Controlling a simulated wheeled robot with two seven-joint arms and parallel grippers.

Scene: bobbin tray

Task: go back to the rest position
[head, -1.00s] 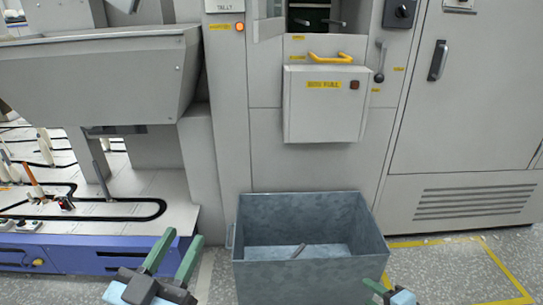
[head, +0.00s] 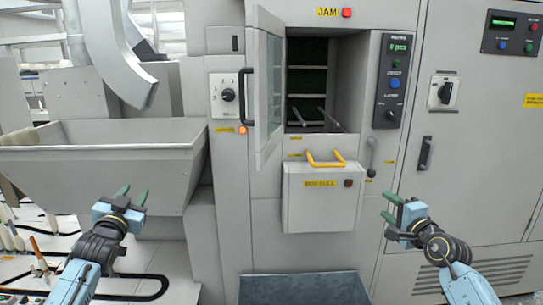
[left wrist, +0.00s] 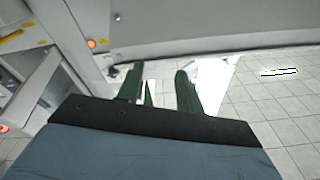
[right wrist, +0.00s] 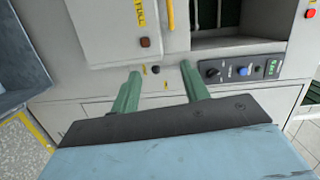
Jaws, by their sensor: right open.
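My left gripper (head: 133,192) is raised in front of the grey hopper at the left, its green fingers apart with nothing between them. Its fingers also show apart and empty in the left wrist view (left wrist: 160,80). My right gripper (head: 386,205) is raised in front of the machine, to the right of the box with the yellow handle. Its fingers are apart and empty, as in the right wrist view (right wrist: 161,72). Neither gripper visibly touches anything.
A grey-blue metal bin (head: 300,288) stands low at the centre, mostly cut off by the lower edge. A glazed door (head: 268,90) stands open beside a dark shelved opening. The box with the yellow handle (head: 320,205) juts out below. The hopper (head: 100,160) is at left.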

